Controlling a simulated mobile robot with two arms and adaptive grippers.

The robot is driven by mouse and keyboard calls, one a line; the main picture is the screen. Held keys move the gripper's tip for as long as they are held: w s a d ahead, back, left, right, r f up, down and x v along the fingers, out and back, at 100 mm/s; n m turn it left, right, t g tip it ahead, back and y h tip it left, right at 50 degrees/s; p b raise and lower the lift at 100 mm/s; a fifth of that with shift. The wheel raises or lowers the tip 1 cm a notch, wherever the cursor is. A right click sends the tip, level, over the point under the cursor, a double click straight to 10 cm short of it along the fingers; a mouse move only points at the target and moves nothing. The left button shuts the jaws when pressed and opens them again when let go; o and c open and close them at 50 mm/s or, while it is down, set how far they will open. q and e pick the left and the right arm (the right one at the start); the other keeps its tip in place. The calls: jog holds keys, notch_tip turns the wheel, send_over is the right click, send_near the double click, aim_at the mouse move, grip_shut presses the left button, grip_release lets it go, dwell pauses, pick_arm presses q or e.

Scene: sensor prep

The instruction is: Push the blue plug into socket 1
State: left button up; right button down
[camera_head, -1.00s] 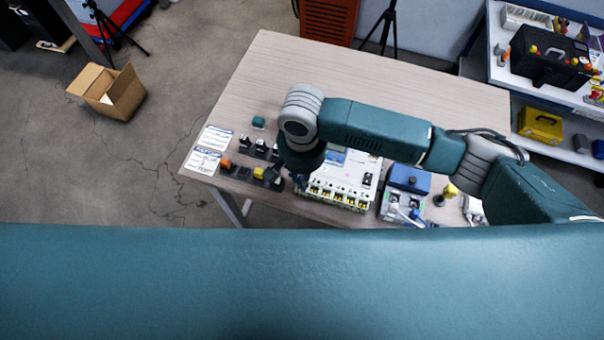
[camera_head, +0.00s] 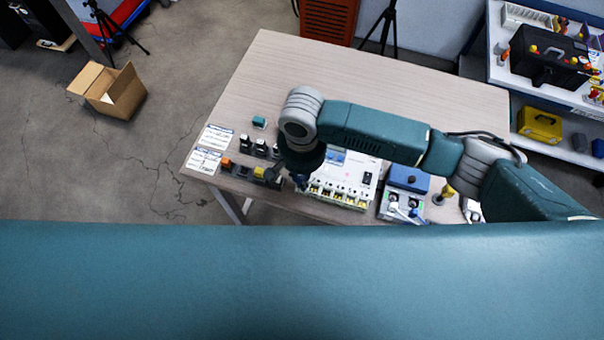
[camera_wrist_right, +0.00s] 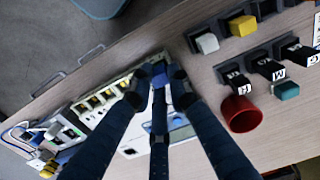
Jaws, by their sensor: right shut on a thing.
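My right gripper (camera_wrist_right: 160,84) is shut on the blue plug (camera_wrist_right: 160,70), which sits between the fingertips in the right wrist view. In the head view my right gripper (camera_head: 301,182) points down at the left end of the white socket box (camera_head: 352,176). The box has a row of yellow-and-black sockets (camera_head: 338,195) along its near side, and these sockets also show left of the plug in the wrist view (camera_wrist_right: 103,98). The plug is at the near end of this row; I cannot tell whether it is in a socket. Socket numbers are not readable. My left gripper is not in view.
Dark holders with black labelled blocks (camera_wrist_right: 268,66), a white block (camera_wrist_right: 207,43) and a yellow block (camera_wrist_right: 242,25) lie beside the gripper. A red round part (camera_wrist_right: 240,114) and a teal block (camera_wrist_right: 287,90) stand near. A blue box (camera_head: 408,180) stands right. The far table is clear.

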jog(key=shift+f+p, duration=0.25)
jog(key=shift+p, duration=0.2)
dwell(0.8)
jog(key=c, duration=1.4)
grip_release()
jog(key=shift+r, duration=0.1)
